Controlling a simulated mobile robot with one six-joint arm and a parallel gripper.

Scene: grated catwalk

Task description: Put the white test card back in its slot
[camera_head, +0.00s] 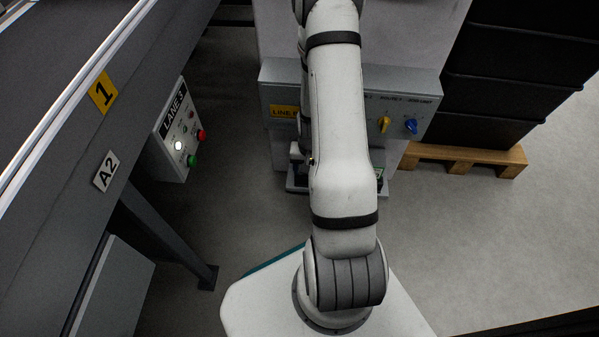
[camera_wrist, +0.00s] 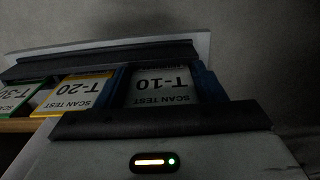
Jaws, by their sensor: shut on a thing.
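In the wrist view my gripper (camera_wrist: 160,90) shows as two long dark pads, one above and one below. A white-faced card marked T-10 SCAN TEST (camera_wrist: 168,88), its lettering upside down, lies between the pads with blue edges at both sides. My gripper is shut on it. A yellow-edged card T-20 (camera_wrist: 75,95) and a green-edged card T-30 (camera_wrist: 17,97) stand in a row to its left. The lower ends of the cards and any slot under T-10 are hidden. In the head view my arm covers the gripper and most of the card area.
A grey console with a yellow knob (camera_head: 384,124) and a blue knob (camera_head: 411,127) stands behind my arm. A LANE 3 button box (camera_head: 180,132) hangs on the conveyor (camera_head: 75,130) at left. Black crates (camera_head: 510,80) on a wooden pallet (camera_head: 466,158) stand at right.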

